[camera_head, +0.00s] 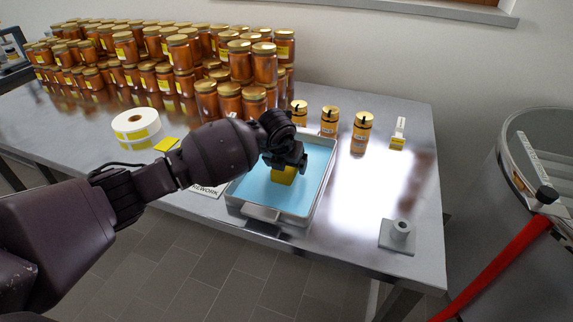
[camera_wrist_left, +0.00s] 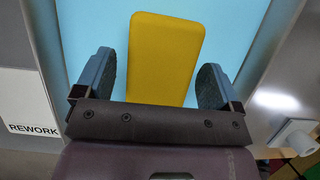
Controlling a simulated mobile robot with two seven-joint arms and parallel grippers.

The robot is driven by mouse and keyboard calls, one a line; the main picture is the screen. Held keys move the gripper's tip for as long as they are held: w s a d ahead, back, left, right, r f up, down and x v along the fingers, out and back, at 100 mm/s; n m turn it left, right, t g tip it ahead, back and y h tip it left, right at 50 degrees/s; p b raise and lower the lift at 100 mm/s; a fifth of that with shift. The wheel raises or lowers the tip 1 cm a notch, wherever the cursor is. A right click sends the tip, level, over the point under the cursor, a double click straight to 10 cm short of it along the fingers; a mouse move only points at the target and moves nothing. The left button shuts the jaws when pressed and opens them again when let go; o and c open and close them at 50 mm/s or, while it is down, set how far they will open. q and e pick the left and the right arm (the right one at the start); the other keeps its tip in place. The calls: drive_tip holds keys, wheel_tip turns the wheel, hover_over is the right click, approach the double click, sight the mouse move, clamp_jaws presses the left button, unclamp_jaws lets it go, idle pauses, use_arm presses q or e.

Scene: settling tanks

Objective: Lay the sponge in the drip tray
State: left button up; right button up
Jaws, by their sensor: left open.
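The yellow sponge (camera_head: 284,174) is inside the drip tray (camera_head: 262,213), a shallow grey tray with a light blue inside. My left gripper (camera_head: 290,160) is over the tray, right at the sponge, and partly covers it in the head view. In the left wrist view the sponge (camera_wrist_left: 163,58) lies between the two fingers of my left gripper (camera_wrist_left: 160,88), with a gap on each side. The fingers are open. Whether the sponge rests fully on the tray floor is hard to tell. My right gripper is not in view.
Many stacked honey jars (camera_head: 180,60) fill the back left of the steel table. Three small jars (camera_head: 329,122) stand behind the tray. A label roll (camera_head: 136,124) and a REWORK card (camera_wrist_left: 32,115) are to the left. A grey post on a plate (camera_head: 399,234) stands at front right.

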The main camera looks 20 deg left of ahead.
use_arm(q)
drive_tip(key=p+v, duration=0.1)
drive_tip(key=v, duration=1)
drive_tip(key=shift+p, duration=0.35)
drive_tip(key=shift+r, duration=0.1)
